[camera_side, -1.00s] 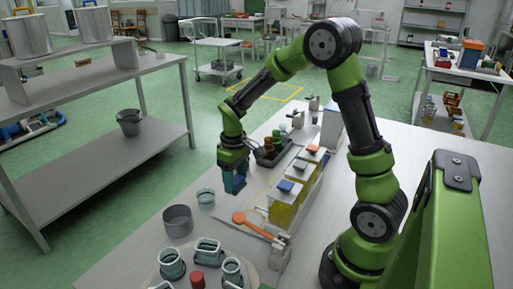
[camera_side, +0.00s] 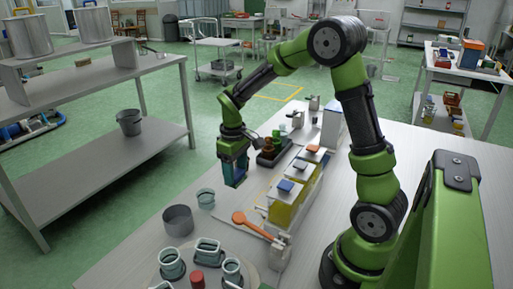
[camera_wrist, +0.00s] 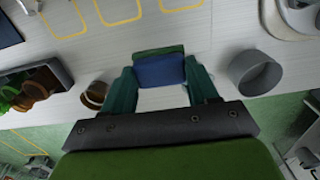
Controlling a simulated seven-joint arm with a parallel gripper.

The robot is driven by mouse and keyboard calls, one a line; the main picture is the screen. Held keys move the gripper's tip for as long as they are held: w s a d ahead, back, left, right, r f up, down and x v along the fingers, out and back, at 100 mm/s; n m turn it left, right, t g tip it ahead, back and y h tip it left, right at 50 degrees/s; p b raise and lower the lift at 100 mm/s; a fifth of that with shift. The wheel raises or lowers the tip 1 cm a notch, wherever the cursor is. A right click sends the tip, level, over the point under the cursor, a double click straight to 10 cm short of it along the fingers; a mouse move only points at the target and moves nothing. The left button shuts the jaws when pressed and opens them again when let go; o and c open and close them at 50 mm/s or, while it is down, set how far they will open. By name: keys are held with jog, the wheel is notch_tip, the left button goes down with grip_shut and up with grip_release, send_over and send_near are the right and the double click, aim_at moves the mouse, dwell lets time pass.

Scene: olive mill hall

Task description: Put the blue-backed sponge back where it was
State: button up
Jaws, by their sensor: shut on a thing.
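My gripper (camera_side: 236,176) is shut on the blue-backed sponge (camera_wrist: 160,70), held above the table. In the wrist view the sponge sits between the two teal fingertips, blue face toward the camera, with a green part along its far edge. In the side view the fingers mostly hide the sponge. A pale board (camera_side: 262,190) lies to the right of my gripper; yellow outlines (camera_wrist: 118,10) show on the surface at the top of the wrist view. I cannot tell which spot is the sponge's own.
Yellow boxes (camera_side: 284,212) with blue and orange tops stand on the right. A dark tray (camera_wrist: 62,70) holds brown and green items. A grey pot (camera_side: 178,220), a glass cup (camera_side: 206,198) and an orange spoon (camera_side: 246,220) are near. Several jars stand at the front.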

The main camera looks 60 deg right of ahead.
jog(key=w+d+r, duration=0.2)
jog(key=w+d, duration=0.3)
jog(key=w, duration=0.4)
notch_tip(320, 180, down, 10)
jog(key=shift+s+r, duration=0.1)
jog(key=shift+r, duration=0.05)
jog(key=o, duration=1)
